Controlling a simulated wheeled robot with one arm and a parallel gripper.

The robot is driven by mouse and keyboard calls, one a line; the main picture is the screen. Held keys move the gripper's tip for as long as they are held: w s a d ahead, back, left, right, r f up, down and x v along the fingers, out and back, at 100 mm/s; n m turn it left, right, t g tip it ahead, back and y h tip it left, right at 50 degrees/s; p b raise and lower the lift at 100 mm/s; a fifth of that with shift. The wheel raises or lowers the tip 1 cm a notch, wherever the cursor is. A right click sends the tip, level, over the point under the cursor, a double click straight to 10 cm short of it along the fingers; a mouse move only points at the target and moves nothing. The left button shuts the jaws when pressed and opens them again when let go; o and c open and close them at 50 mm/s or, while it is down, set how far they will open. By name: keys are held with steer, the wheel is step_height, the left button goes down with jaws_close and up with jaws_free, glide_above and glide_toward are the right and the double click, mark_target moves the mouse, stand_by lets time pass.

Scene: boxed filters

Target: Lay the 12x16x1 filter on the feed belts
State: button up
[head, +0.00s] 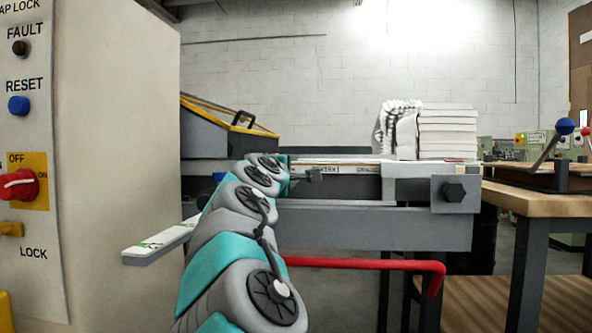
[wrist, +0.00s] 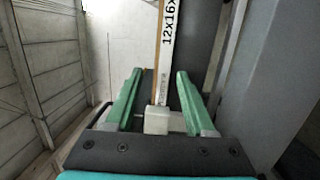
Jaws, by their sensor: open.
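In the wrist view, a narrow white filter edge (wrist: 166,40) printed "12x16x" runs from the top of the picture down between the two green fingers of my gripper (wrist: 158,75). The fingers are open, one on each side of the edge, with gaps visible. A small pale block (wrist: 157,120) shows between the finger bases; I cannot tell what it is part of. In the head view, my gripper (head: 304,176) is small and partly hidden by my arm, beside a white printed edge (head: 345,169) on the grey machine. I cannot clearly make out the feed belts.
A stack of white filters (head: 446,132) stands on the machine, right of my gripper. A grey beam (head: 370,228) and a red bar (head: 370,264) cross below. A control cabinet (head: 110,150) fills the left; a wooden bench (head: 545,204) stands at right.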

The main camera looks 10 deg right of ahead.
steer(key=v, duration=0.8)
steer(key=shift+s, duration=0.25)
steer(key=shift+a, duration=0.1)
